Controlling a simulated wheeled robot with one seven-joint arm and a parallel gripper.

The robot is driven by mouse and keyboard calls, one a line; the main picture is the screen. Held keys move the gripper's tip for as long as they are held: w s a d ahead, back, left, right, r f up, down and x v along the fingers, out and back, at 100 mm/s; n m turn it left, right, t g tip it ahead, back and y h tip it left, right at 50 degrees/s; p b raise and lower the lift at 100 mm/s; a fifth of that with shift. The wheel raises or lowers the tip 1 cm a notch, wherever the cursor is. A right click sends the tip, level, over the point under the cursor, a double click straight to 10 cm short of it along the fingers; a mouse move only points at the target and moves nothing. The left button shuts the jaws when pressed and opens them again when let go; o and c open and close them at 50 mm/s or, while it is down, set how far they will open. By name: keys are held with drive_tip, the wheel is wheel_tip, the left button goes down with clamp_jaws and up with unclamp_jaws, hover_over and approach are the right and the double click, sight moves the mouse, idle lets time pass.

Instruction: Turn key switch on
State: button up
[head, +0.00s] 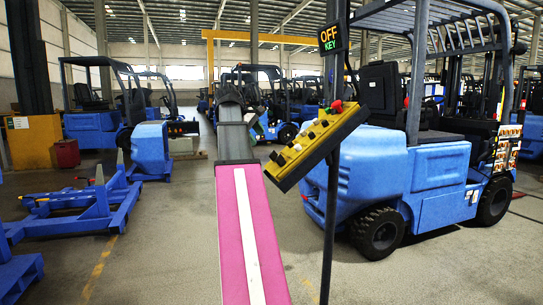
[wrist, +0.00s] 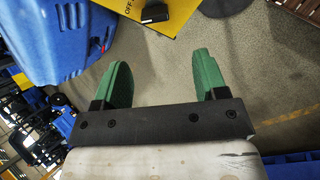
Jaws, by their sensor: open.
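A yellow control panel (head: 322,145) with black sides is mounted tilted on a thin dark post. It carries several small dark controls and a red knob (head: 337,105). I cannot tell in the head view which control is the key switch. A sign (head: 331,38) above reads OFF in orange and KEY in green. In the wrist view, the yellow panel (wrist: 188,18) shows at the top edge, with a black control (wrist: 155,12) beside an "OFF" label. My gripper (wrist: 162,72) has two green fingers, spread apart and empty, short of the panel. In the head view, my arm mostly hides it.
The dark post (head: 329,235) stands just right of my pink arm. A blue forklift (head: 415,180) is behind it on the right. More blue forklifts and a blue pallet truck (head: 85,205) stand at left. Bare concrete floor lies between them.

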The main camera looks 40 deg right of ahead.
sight(272, 153)
drive_tip(key=x, duration=1)
drive_tip(key=shift+s+d+r, duration=0.15)
drive_tip(key=shift+s+d, duration=0.2)
drive_tip(key=shift+d, duration=0.05)
drive_tip(key=shift+c, duration=0.3)
drive_tip(key=c, duration=0.9)
